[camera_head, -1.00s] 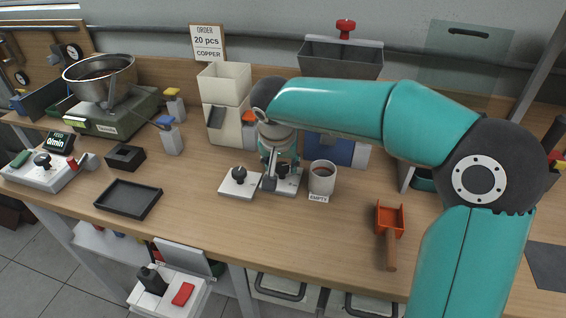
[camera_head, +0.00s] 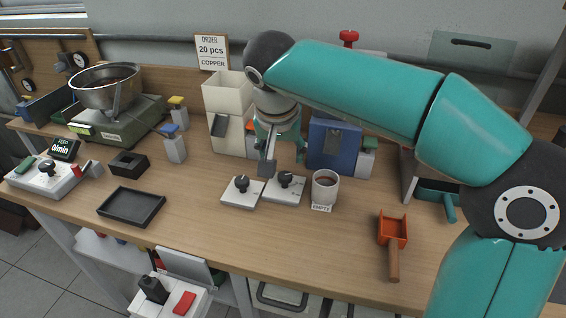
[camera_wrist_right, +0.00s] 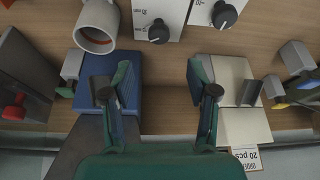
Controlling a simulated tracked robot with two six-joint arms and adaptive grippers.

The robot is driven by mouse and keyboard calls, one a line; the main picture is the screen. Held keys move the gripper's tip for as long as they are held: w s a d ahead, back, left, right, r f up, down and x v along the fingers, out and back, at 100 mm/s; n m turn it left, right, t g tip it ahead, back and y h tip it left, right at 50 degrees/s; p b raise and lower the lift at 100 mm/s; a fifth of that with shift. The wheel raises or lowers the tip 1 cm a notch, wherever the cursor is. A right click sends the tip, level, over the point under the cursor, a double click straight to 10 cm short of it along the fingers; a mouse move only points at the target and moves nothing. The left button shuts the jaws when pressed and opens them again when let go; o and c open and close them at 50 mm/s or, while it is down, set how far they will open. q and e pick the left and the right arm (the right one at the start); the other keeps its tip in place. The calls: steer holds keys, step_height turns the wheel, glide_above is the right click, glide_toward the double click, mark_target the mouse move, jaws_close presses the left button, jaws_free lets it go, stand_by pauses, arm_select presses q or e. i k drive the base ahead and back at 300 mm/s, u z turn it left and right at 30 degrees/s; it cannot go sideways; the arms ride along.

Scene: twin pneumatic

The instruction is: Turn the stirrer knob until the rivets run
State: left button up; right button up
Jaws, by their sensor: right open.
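Two white plates with black knobs lie side by side on the bench: the left knob (camera_head: 242,184) and the right knob (camera_head: 286,179). A third black knob (camera_head: 46,167) is on the white control panel (camera_head: 42,182) at the far left. I cannot read which is the stirrer's. My right gripper (camera_head: 284,158) is open and empty, just behind and above the right plate; it also shows in the right wrist view (camera_wrist_right: 158,85). My left gripper is out of view.
The feed display (camera_head: 62,149) appears to read 0/min beside the steel bowl (camera_head: 106,88). A cup (camera_head: 325,188) labelled EMPTY stands right of the plates. Behind are a cream hopper (camera_head: 225,97) and a blue unit (camera_head: 331,150). An orange scoop (camera_head: 393,229) lies at right.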

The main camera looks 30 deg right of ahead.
mark_target(350, 37)
steer(key=k, duration=1)
